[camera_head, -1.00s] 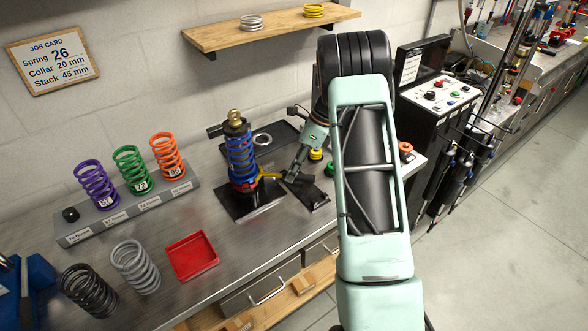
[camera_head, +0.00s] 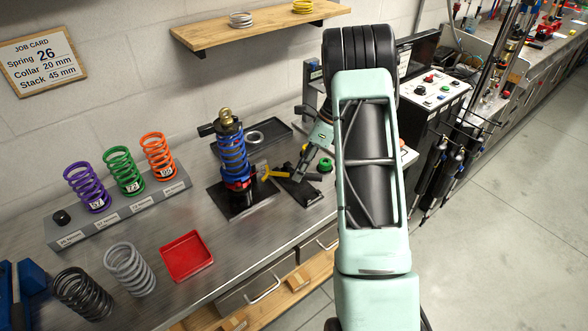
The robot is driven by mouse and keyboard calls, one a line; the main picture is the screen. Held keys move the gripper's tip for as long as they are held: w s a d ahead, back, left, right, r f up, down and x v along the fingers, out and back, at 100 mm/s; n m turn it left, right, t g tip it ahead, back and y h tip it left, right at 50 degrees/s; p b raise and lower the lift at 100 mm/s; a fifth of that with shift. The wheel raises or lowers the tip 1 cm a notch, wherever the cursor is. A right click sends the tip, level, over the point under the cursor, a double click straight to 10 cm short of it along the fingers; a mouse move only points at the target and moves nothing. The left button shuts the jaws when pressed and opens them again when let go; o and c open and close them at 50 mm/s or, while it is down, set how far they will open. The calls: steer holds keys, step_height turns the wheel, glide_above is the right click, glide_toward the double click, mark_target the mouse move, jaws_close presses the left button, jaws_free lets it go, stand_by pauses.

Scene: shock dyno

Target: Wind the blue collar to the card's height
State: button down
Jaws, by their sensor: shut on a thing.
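The shock (camera_head: 229,118) stands upright on a dark base plate (camera_head: 235,206), with a blue spring (camera_head: 233,152) around its body. Blue and red parts (camera_head: 239,184) show below the spring. The blue collar is too small to pick out from the blue parts there. My gripper (camera_head: 292,177) is right of the shock, shut on a yellow wrench (camera_head: 272,173). The wrench's forked head points left toward the lower shock and looks slightly apart from it. The job card (camera_head: 42,62) on the wall reads Spring 26, Collar 20 mm, Stack 45 mm.
A rack (camera_head: 120,213) holds purple, green and orange springs. Black and grey springs (camera_head: 130,270) and a red tray (camera_head: 186,257) are at the front of the bench. A dark tray (camera_head: 280,133) lies behind the shock. The bench between rack and shock is clear.

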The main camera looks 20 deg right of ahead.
steer(key=s+a+m+t+h+b, duration=0.1)
steer(key=s+a+m+t, duration=0.1)
steer(key=s+a+m, duration=0.4)
steer(key=s+a+m+t+h+b, duration=0.1)
steer(key=s+a+m, duration=0.5)
steer(key=a, duration=0.6)
steer(key=shift+a+m+t+h, duration=0.3)
steer(key=shift+m+t+h, duration=0.3)
steer(key=shift+m+t, duration=0.35)
steer(key=shift+w, duration=0.2)
steer(key=shift+w+a+r+p, duration=0.15)
steer(key=shift+w+p, duration=0.4)
steer(key=shift+w, duration=0.4)
